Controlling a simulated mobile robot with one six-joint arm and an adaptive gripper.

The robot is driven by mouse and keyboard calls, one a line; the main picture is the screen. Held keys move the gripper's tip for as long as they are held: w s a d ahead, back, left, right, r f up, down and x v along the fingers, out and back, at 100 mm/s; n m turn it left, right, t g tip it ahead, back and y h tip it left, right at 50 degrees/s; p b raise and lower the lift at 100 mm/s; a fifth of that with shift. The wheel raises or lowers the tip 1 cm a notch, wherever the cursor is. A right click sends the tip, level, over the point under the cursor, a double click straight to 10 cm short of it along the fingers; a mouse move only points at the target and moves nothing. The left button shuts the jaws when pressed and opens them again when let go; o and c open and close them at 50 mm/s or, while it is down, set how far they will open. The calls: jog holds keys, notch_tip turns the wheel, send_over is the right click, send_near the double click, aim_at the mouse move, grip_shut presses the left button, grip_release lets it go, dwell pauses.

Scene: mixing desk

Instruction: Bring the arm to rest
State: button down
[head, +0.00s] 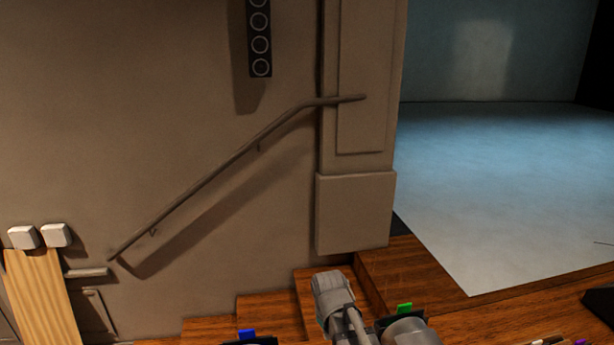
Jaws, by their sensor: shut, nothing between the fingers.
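Grey rounded links of my arm rise at the bottom middle of the head view, in front of the wooden steps. My gripper's fingers do not show in this view, so I cannot see where its tips are. No object is seen held by the arm.
A blue tab (247,334) and a green tab (404,308) stand on dark pieces near the arm. Small items (552,341) lie at the bottom right edge. Wooden steps (270,306), a handrail (210,178) and a pale stage floor (500,190) lie beyond. A wooden board (42,295) stands left.

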jog(key=s+d+m, duration=0.3)
jog(key=d+m, duration=0.3)
jog(key=d, duration=0.5)
jog(key=s+f+g+b, duration=0.1)
jog(key=s+f+b, duration=0.2)
jog(key=f+b, duration=1.6)
jog(key=shift+d+f, duration=0.15)
jog(key=shift+f, duration=0.05)
jog(key=shift+s, duration=0.1)
